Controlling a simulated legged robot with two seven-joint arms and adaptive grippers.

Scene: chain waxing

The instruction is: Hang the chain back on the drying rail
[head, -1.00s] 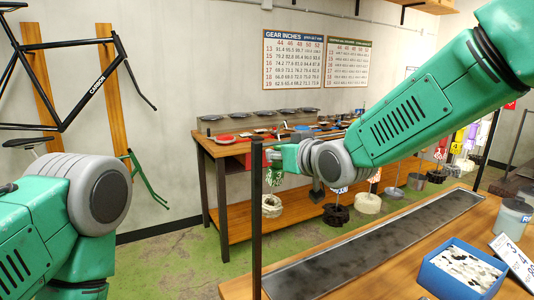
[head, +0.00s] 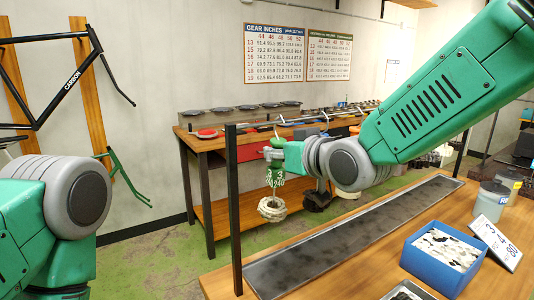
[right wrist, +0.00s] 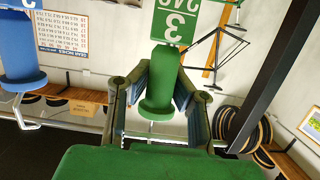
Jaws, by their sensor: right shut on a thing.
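My right gripper (head: 276,151) is shut on a green chain holder (head: 277,142), which also shows between the fingers in the right wrist view (right wrist: 160,90). A green number tag (head: 275,178) hangs below it, and a pale coiled chain (head: 272,208) hangs under the tag, clear of the floor. In the right wrist view the tag (right wrist: 175,20) reads upside down. A dark upright post (head: 235,210) of the drying rail stands left of the gripper, apart from it. The rail's bar is hard to make out. My left gripper is out of view; only its arm shows.
A dark coiled chain (head: 317,196) hangs just right of the held one, partly hidden by my arm. A blue holder (right wrist: 20,62) shows in the right wrist view. A long dark tray (head: 345,235), a blue box (head: 440,262) and a grey tub (head: 490,198) are on the near bench.

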